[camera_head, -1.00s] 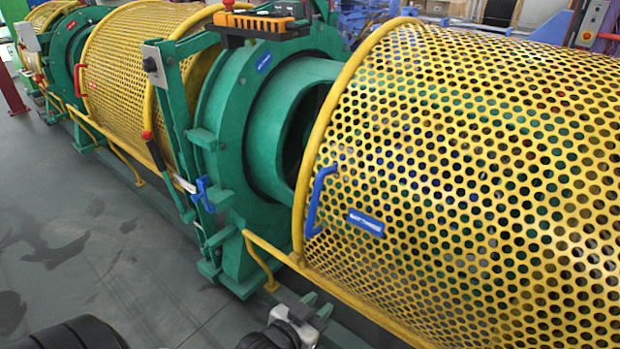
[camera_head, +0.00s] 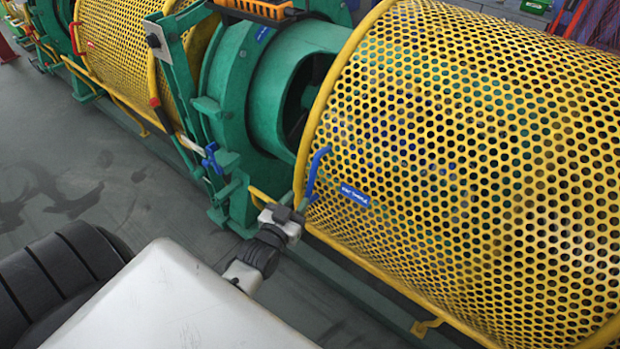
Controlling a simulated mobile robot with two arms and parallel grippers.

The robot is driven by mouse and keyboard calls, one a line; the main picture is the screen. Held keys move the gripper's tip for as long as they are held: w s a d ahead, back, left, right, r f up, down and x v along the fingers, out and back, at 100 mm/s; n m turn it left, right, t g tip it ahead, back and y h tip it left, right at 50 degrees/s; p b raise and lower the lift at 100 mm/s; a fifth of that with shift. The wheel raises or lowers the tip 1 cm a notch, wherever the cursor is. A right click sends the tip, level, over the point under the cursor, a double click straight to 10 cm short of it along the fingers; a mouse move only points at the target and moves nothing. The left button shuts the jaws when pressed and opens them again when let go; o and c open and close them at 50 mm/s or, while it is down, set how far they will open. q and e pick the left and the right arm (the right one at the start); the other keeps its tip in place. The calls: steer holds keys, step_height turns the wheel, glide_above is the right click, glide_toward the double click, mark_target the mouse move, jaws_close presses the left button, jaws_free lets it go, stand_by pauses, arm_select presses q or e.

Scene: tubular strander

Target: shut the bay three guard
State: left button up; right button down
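The bay three guard (camera_head: 470,150) is a large yellow perforated curved cover on the right, with a blue label (camera_head: 354,195) too small to read surely. It curves down over the bay to near the lower yellow rail; I cannot tell whether it is fully shut. Its blue handle (camera_head: 317,172) is on the left edge. My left gripper (camera_head: 297,212) is just below the handle's lower end, close to the guard's edge. I cannot tell whether it touches the handle, and its fingers are too small to read. My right gripper is not in view.
A green ring housing (camera_head: 235,80) stands left of the guard, with a post carrying a red-handled lever and a blue clamp (camera_head: 211,158). An orange tool (camera_head: 255,10) lies on top. Another yellow mesh guard (camera_head: 115,50) is beyond. Grey floor (camera_head: 90,170) is clear at left.

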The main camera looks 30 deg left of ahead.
mark_target(310, 183)
arm_select(q)
steer(key=w, duration=0.7)
steer(key=shift+w+a+p, duration=0.15)
steer(key=shift+a+p, duration=0.15)
steer(key=shift+a, duration=0.1)
jaws_close()
